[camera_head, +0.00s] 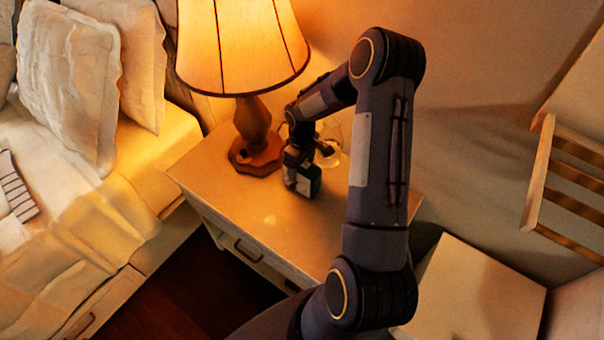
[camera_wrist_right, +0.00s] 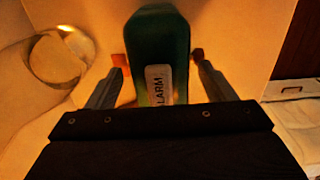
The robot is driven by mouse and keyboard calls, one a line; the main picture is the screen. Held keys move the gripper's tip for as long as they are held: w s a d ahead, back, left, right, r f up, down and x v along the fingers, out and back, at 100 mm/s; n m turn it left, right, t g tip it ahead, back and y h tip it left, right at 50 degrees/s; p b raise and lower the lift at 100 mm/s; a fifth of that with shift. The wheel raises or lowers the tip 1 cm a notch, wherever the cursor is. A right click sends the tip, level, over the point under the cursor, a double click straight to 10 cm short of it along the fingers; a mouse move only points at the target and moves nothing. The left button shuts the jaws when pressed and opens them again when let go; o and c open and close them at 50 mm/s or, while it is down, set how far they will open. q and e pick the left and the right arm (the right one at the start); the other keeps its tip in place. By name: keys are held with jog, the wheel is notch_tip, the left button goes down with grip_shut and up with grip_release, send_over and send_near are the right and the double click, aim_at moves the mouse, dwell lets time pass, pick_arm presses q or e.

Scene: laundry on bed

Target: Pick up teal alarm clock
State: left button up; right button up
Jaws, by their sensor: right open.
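The teal alarm clock (camera_wrist_right: 158,48) stands on the nightstand (camera_head: 240,205), with a pale label reading "ALARM" in the right wrist view. In the head view the clock (camera_head: 311,186) is partly hidden by my right gripper (camera_head: 298,172). My right gripper (camera_wrist_right: 158,66) is open, with one finger on each side of the clock. A gap shows between the clock and each fingertip in the wrist view. My left gripper is not in view.
A lit lamp (camera_head: 252,122) stands close to the left of the clock. A clear glass (camera_wrist_right: 57,58) stands beside the clock, behind my gripper in the head view. A bed (camera_head: 90,225) is at left. A slatted wooden piece (camera_head: 570,190) is at right.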

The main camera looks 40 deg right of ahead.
jog(key=shift+f, duration=0.3)
jog(key=c, duration=1.4)
jog(key=shift+o, duration=0.2)
jog(key=shift+r, duration=0.2)
